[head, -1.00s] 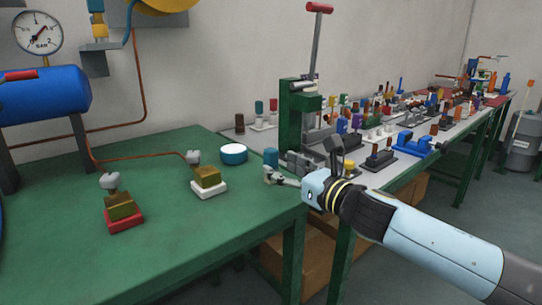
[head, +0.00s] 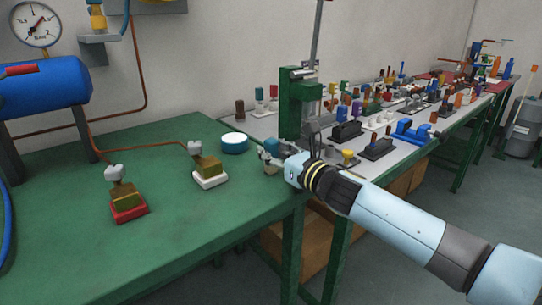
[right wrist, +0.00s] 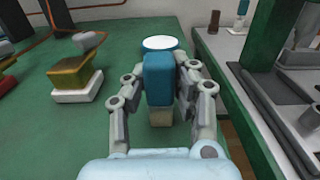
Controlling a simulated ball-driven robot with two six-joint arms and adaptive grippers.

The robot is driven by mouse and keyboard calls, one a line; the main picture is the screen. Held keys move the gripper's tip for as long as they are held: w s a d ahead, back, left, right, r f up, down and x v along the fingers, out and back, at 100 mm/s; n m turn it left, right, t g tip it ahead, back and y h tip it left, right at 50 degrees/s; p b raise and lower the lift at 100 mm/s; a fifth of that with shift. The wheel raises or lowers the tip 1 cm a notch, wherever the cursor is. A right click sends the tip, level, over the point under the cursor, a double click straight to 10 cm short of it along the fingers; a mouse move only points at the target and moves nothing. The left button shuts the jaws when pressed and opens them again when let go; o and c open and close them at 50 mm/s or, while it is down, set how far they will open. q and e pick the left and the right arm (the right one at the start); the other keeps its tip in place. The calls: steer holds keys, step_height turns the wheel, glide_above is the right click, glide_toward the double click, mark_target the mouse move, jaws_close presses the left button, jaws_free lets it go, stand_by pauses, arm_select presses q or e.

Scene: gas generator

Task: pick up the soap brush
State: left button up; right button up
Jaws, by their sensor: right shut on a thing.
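The soap brush (right wrist: 158,78) has a blue upper part and a pale beige lower end. It is upright near the right edge of the green table (head: 110,255). My right gripper (right wrist: 160,88) is shut on it, one finger on each side in the right wrist view. In the head view the brush (head: 272,147) is small and partly hidden by my right gripper (head: 272,155). I cannot tell whether its lower end touches the table. My left gripper is not in view.
A round white-topped blue tin (head: 234,143) stands just behind the brush. Blocks on a white base (head: 210,181) and a red base (head: 129,212) stand to the left. A green press (head: 298,105) and a crowded grey table (head: 375,165) are to the right.

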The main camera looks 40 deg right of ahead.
jaws_close()
step_height(320, 180, up, 10)
steer(key=p, duration=0.9)
steer(key=shift+a, duration=0.1)
stand_by(1.5)
